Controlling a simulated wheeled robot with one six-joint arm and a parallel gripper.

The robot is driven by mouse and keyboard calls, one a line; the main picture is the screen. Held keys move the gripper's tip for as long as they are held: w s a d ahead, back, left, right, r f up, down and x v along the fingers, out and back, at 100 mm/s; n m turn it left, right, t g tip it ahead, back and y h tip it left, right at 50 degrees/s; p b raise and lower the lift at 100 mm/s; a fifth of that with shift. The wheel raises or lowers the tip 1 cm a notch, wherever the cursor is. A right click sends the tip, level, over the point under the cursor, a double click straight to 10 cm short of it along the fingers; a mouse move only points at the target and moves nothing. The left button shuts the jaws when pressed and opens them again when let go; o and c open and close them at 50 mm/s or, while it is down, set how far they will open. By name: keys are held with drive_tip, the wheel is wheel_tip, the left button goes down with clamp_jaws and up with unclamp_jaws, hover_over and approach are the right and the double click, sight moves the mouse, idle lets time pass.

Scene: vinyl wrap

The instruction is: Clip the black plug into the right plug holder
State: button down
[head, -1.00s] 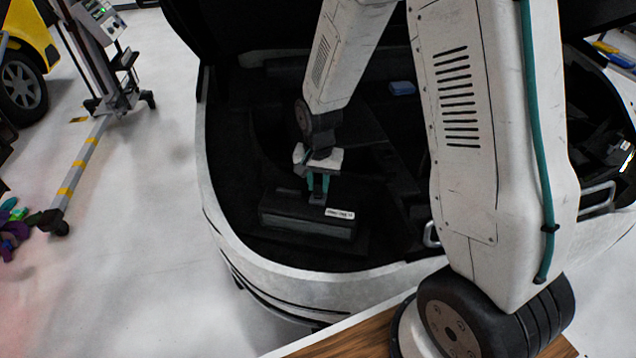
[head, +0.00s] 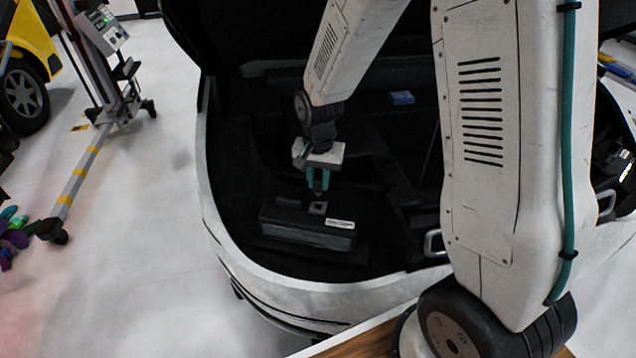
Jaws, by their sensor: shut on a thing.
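My gripper (head: 318,184), with teal fingers, points down inside the open white car body. Its fingers are shut on a small dark thing, seemingly the black plug, which is hard to make out against the dark interior. Just below the fingertips is a black box (head: 285,217) with a small grey square fitting (head: 318,208) on its top and a white label (head: 340,223) at its right. The fingertips are a little above the grey fitting, apart from it. I cannot make out the right plug holder.
The white rim (head: 262,288) of the car body curves around the dark well. A small blue thing (head: 401,97) lies farther back. A metal handle (head: 433,243) is to the right of the box. A wooden surface (head: 362,343) is at the front.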

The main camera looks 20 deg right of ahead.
drive_tip(key=shift+r, duration=1.25)
